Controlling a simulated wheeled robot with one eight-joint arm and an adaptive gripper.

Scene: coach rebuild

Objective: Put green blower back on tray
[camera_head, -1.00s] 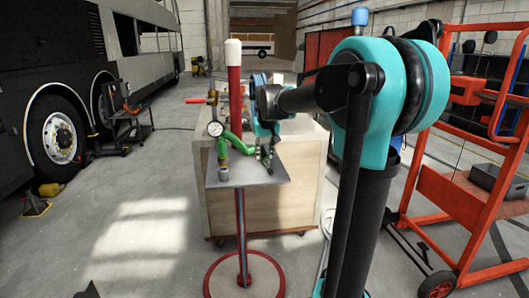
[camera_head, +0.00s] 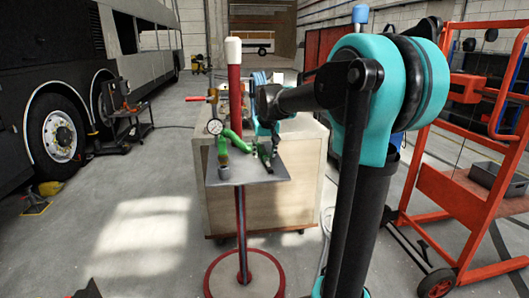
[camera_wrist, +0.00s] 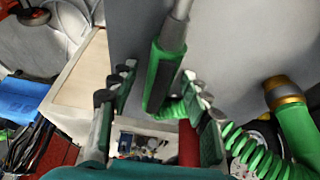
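The tray (camera_head: 243,174) is a small grey plate on a red post. The green blower (camera_wrist: 165,76), with a grey nozzle, shows between my fingers in the wrist view. In the head view a green part of it (camera_head: 263,151) shows at my fingers over the tray's right half. My gripper (camera_wrist: 158,92) is open around the blower, with a visible gap on the left; the gap on the right is narrow. The tray surface (camera_wrist: 235,45) is behind it in the wrist view. Whether the blower rests fully on the tray is unclear.
A green tool with a brass collar (camera_wrist: 284,92) and a coiled green hose (camera_wrist: 258,155) are close on the right in the wrist view. A pressure gauge (camera_head: 215,127) stands at the tray's left. A wooden cabinet (camera_head: 305,170) is behind; a red cart (camera_head: 470,200) is right.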

